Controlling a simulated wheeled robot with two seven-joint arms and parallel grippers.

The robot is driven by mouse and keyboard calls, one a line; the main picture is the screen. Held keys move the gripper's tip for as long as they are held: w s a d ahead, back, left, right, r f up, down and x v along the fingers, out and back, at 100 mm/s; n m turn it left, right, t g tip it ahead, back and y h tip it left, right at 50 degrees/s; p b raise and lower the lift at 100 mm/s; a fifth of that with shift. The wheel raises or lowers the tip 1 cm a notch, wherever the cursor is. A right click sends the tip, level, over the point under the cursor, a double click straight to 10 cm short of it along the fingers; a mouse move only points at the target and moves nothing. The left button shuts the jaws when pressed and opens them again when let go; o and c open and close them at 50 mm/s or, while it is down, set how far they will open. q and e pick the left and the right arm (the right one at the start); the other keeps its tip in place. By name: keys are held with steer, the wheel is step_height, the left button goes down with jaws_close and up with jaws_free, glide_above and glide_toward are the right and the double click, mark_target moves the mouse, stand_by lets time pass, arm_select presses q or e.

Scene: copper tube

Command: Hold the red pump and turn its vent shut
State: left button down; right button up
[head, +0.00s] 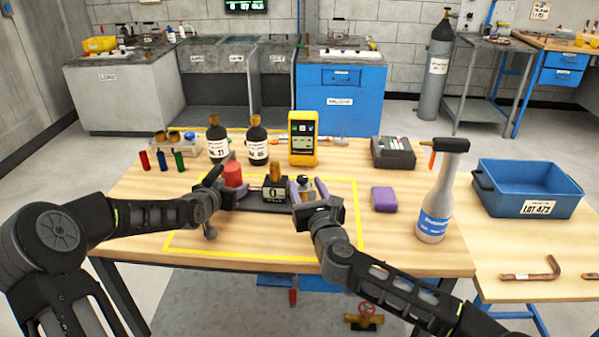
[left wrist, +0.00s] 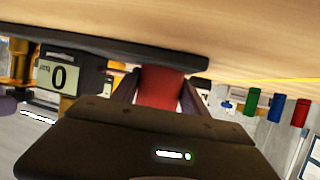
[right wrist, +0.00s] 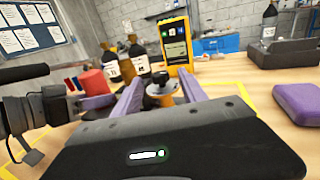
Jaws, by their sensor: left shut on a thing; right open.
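The red pump (head: 233,172) stands on a dark base plate (head: 238,200) in the head view. My left gripper (head: 227,182) is shut on its red body, which also shows between the fingers in the left wrist view (left wrist: 160,86). A dark gauge block (head: 275,190) with a brass top sits beside it; its display reads 0 in the left wrist view (left wrist: 60,77). My right gripper (head: 308,188) is open at the plate's right end. In the right wrist view, a black vent knob (right wrist: 159,86) on a brass body (right wrist: 160,101) lies between its purple fingers, with gaps visible.
Behind stand dark bottles (head: 257,147) and a yellow meter (head: 303,139). A purple block (head: 384,199), a spray bottle (head: 434,195) and a blue crate (head: 530,188) are to the right. Small coloured vials (head: 162,161) stand at the left. The table front is clear.

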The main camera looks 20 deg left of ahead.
mark_target(301, 175)
steer(key=shift+x, duration=3.55)
jaws_close()
